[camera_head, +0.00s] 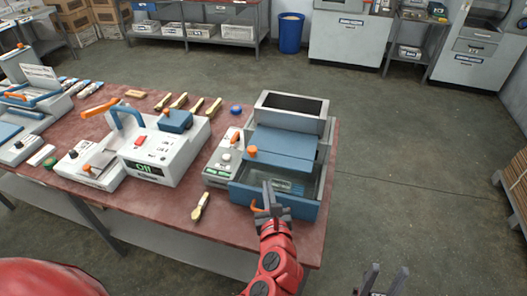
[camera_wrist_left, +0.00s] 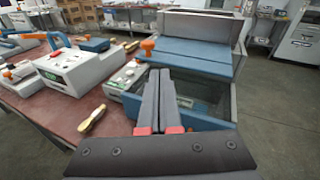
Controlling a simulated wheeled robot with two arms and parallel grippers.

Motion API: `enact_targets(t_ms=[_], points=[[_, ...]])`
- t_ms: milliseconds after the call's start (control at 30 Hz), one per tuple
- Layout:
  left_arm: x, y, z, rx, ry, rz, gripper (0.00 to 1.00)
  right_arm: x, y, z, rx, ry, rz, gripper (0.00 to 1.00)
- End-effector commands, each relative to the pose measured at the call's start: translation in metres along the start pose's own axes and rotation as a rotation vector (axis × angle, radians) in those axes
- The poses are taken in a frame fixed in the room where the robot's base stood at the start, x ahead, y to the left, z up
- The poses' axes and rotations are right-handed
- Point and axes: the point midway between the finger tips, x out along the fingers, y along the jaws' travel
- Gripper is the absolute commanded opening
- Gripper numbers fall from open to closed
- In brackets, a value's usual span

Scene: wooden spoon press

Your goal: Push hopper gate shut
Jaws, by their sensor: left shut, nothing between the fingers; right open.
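The grey and blue hopper machine stands at the right end of the table, with its open-topped hopper (camera_head: 292,104) at the back. A blue plate (camera_head: 285,146), which looks like the hopper gate, slopes in front of it with an orange knob (camera_head: 252,151) at its left front corner. The plate (camera_wrist_left: 195,57) and knob (camera_wrist_left: 148,45) also show in the wrist view. My left gripper (camera_head: 268,190) is shut and empty over the blue front tray (camera_head: 240,196), in front of the plate and apart from it. My right gripper (camera_head: 384,272) is open and empty at the bottom edge, off the table.
A small control box (camera_head: 222,160) sits left of the hopper machine. A white press (camera_head: 165,150) with a blue handle stands further left. A wooden spoon (camera_head: 200,207) lies on the red table (camera_head: 150,205) near the tray. Several more spoons lie behind the press.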

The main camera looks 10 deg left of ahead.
Motion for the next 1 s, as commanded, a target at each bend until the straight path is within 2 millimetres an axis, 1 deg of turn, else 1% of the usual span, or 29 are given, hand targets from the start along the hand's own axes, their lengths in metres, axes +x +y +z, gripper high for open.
enact_targets(t_ms=[33,133,267,367,433,467,533,600,800,900,1000], points=[[-0.005,0.005,0.005,0.028,0.002,0.030,0.00,0.001,0.000,0.000,0.000,0.000,0.000,0.48],[-0.010,0.015,0.007,0.069,0.012,0.078,0.00,0.001,0.000,0.000,0.000,0.000,0.000,0.48],[-0.006,0.020,0.005,0.082,0.017,0.098,0.00,-0.006,0.000,0.001,0.000,0.000,0.000,0.48],[0.006,0.023,0.003,0.078,0.016,0.101,0.00,-0.018,-0.001,0.003,0.000,0.000,0.000,0.48],[0.019,0.024,0.003,0.077,0.013,0.101,0.00,-0.027,-0.001,0.005,0.000,0.000,0.000,0.48],[0.025,0.024,0.004,0.078,0.015,0.100,0.00,-0.026,-0.001,0.004,0.000,0.000,0.000,0.48],[0.040,0.026,0.004,0.078,0.017,0.101,0.00,-0.031,-0.002,0.005,0.000,0.000,0.000,0.48],[0.054,0.026,0.011,0.078,0.019,0.100,0.00,-0.019,-0.001,0.003,0.000,0.000,0.000,0.48],[0.095,0.030,0.010,0.080,0.020,0.097,0.00,-0.006,0.000,0.001,0.000,0.000,0.000,0.48],[0.109,0.030,0.009,0.080,0.020,0.095,0.00,-0.001,0.000,0.000,0.000,0.000,0.000,0.48],[0.119,0.032,0.009,0.079,0.018,0.095,0.00,0.002,0.000,0.000,0.000,0.000,0.000,0.48]])
